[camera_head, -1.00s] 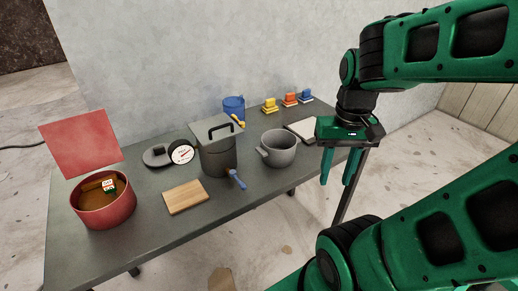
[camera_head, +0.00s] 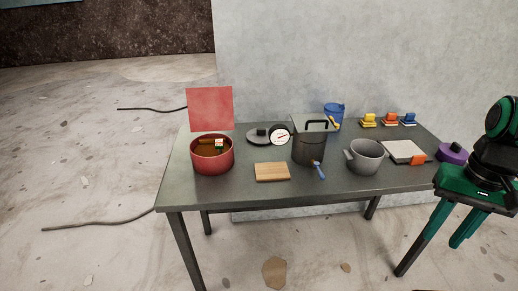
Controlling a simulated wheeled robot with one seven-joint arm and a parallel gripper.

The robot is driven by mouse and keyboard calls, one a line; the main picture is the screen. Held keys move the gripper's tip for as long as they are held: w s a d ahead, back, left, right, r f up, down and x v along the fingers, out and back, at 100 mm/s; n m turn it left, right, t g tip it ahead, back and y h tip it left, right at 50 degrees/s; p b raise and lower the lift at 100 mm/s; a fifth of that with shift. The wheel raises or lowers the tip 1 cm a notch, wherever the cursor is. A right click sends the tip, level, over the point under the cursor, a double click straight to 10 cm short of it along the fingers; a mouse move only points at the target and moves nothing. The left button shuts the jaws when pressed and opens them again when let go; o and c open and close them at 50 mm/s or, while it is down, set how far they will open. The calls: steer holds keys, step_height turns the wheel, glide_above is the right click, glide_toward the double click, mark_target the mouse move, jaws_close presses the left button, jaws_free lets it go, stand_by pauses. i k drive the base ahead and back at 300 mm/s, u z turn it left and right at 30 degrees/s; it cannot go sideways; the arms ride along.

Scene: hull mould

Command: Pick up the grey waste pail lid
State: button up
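A round dark grey lid with a knob (camera_head: 260,137) lies flat at the back of the table, partly behind a white dial. A dark pail (camera_head: 308,150) stands to its right with a flat grey panel and black handle (camera_head: 312,124) at its top. I cannot tell which of these is the waste pail lid. My gripper (camera_head: 441,241) is open and empty at the right, pointing down in front of the table's right end, well away from both.
The table (camera_head: 230,192) also bears a red pot (camera_head: 212,158) with an upright red panel (camera_head: 210,108), a wooden board (camera_head: 272,172), a grey pot (camera_head: 366,157), a blue container (camera_head: 334,112), a pale tray (camera_head: 402,150) and a purple lid (camera_head: 455,154). A wall stands behind.

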mark_target(257, 136)
steer(key=k, duration=0.85)
steer(key=u, duration=0.4)
steer(key=i, duration=2.1)
steer(key=z, duration=0.35)
